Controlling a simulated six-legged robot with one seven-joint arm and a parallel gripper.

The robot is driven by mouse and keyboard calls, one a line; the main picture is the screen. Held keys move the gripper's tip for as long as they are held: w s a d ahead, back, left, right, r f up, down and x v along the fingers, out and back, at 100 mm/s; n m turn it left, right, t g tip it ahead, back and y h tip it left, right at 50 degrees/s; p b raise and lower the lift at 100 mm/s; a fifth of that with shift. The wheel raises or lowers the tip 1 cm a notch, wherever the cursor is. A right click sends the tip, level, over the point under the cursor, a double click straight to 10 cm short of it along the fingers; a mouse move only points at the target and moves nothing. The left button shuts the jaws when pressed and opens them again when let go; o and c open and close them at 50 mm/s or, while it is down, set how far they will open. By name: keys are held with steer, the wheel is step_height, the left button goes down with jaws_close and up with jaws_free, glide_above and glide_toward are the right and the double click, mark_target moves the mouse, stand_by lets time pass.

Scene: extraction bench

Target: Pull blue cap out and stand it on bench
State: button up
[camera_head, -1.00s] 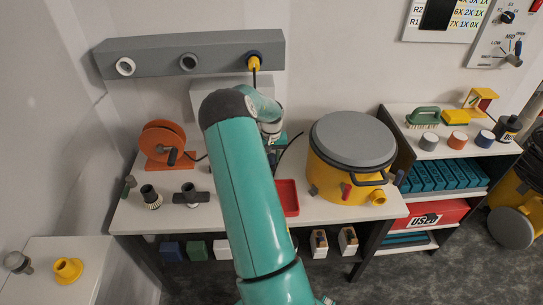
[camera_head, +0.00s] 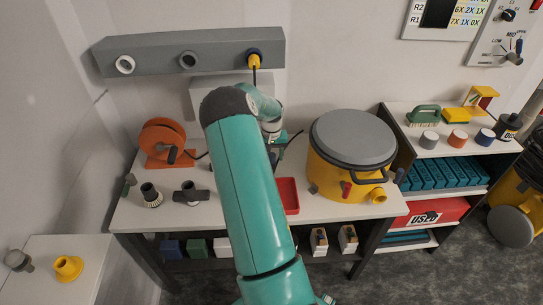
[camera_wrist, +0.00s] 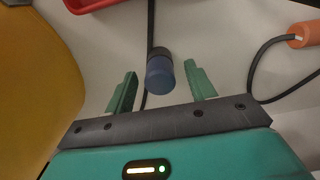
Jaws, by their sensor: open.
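The blue cap (camera_wrist: 159,74) is a short cylinder with a blue end toward the camera and a darker body behind it. In the wrist view it lies between the two green fingers of my gripper (camera_wrist: 160,88), with a clear gap on each side. The fingers are open and hold nothing. The cap appears to stand on the pale bench (camera_head: 331,208), but its lower end is hard to see. In the head view my arm hides the cap and most of my gripper.
A yellow drum (camera_head: 330,168) stands right of my gripper, and a red tray (camera_head: 289,197) lies in front. An orange reel (camera_head: 163,138) is at left. A black cable hangs from the yellow plug (camera_head: 254,62) in the wall box. It passes close behind the cap in the wrist view.

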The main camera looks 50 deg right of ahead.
step_height(320, 180, up, 12)
steer(key=shift+f, duration=0.15)
stand_by(0.9)
